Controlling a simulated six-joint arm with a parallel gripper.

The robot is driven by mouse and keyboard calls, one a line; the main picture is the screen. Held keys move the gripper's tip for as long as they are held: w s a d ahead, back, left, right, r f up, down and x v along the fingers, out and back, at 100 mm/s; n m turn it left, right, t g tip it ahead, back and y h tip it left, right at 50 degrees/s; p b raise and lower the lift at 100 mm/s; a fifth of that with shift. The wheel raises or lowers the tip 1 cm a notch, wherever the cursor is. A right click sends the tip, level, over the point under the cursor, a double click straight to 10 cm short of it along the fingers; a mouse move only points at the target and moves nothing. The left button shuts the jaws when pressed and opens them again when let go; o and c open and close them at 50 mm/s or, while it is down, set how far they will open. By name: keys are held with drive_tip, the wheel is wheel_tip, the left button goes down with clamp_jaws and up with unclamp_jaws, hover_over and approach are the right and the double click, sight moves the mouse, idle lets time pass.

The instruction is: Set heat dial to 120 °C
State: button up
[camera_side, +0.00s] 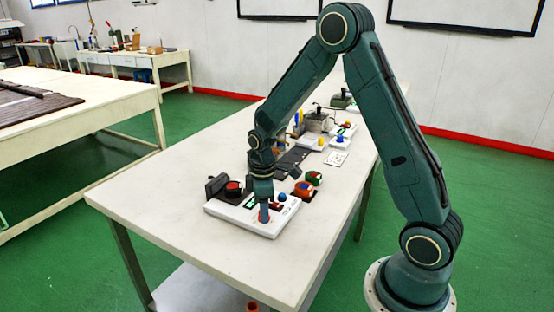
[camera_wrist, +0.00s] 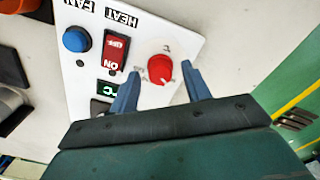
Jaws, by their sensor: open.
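The red round heat dial (camera_wrist: 160,68) sits on a white control panel (camera_wrist: 72,14), with a light pointer mark on its face and a printed scale around it. My gripper (camera_wrist: 160,71) is open; its two blue fingers stand on either side of the dial, with a gap showing on both sides. I cannot read the pointer's temperature. A green-lettered display (camera_wrist: 106,88) is partly hidden by the left finger. In the side view my gripper (camera_side: 264,212) points down over the near part of the panel (camera_side: 229,217) and hides most of the dial.
A red rocker switch (camera_wrist: 115,48) and a blue knob (camera_wrist: 76,39) share the panel, beside the dial. A black block with a red button (camera_side: 234,188) stands at its back left. Red and green round items (camera_side: 314,178) lie behind. The table's front is clear.

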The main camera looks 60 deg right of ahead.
drive_tip(key=c, duration=1)
drive_tip(key=shift+m, duration=0.4)
drive_tip(key=m, duration=0.3)
drive_tip(key=shift+m, duration=2)
drive_tip(key=o, duration=1)
